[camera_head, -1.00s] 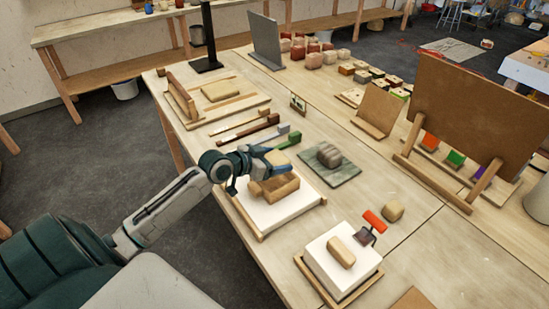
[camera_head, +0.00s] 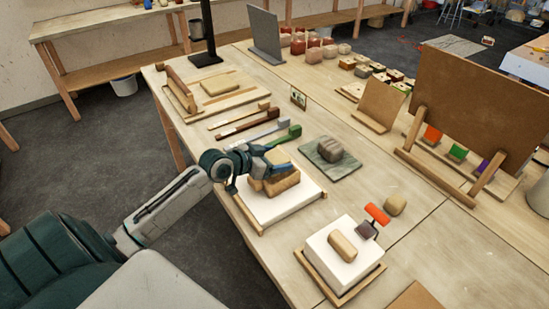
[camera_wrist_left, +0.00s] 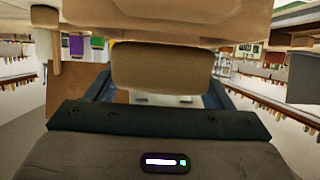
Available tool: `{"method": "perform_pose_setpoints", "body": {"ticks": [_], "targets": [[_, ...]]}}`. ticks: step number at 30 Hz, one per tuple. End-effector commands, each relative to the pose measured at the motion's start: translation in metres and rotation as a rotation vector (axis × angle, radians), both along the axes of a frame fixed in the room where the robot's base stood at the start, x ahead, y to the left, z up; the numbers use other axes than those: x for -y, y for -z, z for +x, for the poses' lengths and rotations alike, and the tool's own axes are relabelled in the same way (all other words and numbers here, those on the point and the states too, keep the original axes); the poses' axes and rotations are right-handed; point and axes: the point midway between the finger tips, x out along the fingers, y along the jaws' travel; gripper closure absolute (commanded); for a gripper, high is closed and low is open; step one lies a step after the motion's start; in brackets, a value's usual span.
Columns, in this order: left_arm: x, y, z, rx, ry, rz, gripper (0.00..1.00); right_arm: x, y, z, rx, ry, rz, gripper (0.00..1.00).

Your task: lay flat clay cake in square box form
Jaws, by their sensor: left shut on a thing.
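My left gripper (camera_head: 272,168) is shut on a tan, clay-coloured block, which shows between the fingers in the left wrist view (camera_wrist_left: 155,68). The gripper is low over a square tan form (camera_head: 282,184) on a white slab (camera_head: 290,208) with wooden edge strips. The fingers hide much of the form's inside. I cannot tell whether the held block touches the form or how far it is inside. A larger tan piece (camera_wrist_left: 150,20) crosses the top of the wrist view. My right gripper is not in view.
A green-grey board (camera_head: 345,171) with a rounded lump lies to the right. Brushes or tools (camera_head: 245,125) lie behind. A flat tan slab (camera_head: 219,83) lies at the back left.

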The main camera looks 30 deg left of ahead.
Motion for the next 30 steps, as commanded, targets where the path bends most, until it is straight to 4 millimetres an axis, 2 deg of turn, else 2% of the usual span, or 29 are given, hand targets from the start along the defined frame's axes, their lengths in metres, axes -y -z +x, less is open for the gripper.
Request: {"method": "perform_pose_setpoints", "body": {"ticks": [30], "targets": [[0.0, 0.02, 0.0, 0.002, 0.0, -0.001, 0.63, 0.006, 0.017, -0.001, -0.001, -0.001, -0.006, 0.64]]}}
